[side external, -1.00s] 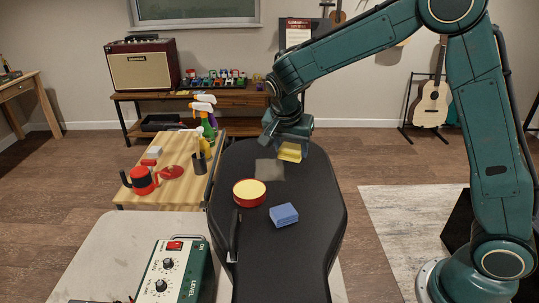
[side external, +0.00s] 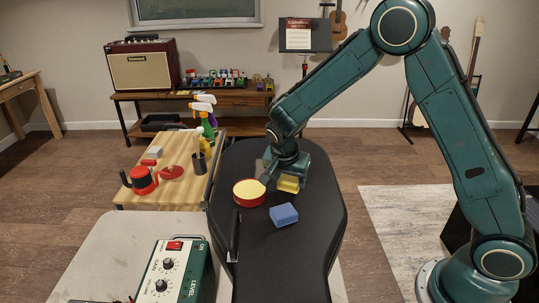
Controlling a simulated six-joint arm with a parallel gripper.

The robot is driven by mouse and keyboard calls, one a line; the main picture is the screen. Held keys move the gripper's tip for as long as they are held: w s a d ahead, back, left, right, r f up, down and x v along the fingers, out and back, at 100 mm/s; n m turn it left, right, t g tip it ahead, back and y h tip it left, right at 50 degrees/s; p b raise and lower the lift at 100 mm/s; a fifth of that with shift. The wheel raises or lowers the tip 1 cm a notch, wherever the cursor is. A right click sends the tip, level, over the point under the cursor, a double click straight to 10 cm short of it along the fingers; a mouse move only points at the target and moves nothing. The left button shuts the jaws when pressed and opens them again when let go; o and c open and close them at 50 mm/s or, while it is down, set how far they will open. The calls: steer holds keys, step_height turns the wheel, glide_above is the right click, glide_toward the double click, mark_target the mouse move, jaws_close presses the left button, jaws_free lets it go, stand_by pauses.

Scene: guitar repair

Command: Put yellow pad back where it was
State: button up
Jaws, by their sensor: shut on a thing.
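The yellow pad (side external: 288,184) is held in my gripper (side external: 285,178), low over the black padded surface (side external: 318,225). I cannot tell whether the pad touches the surface. My gripper is shut on it, and the fingers partly hide it. The pad is behind the blue block (side external: 284,214) and to the right of the round red tin with a pale yellow top (side external: 249,193). The grey square patch on the black surface is now hidden behind my gripper and arm.
A wooden side table (side external: 180,193) at left holds spray bottles (side external: 206,118), a dark cup (side external: 199,163) and a red-and-black pot (side external: 142,180). A green control box (side external: 173,270) stands at the front left. The front of the black surface is clear.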

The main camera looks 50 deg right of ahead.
steer(key=shift+f, duration=1.1)
steer(key=shift+f, duration=0.15)
steer(key=o, duration=1)
steer(key=shift+v, duration=6.2)
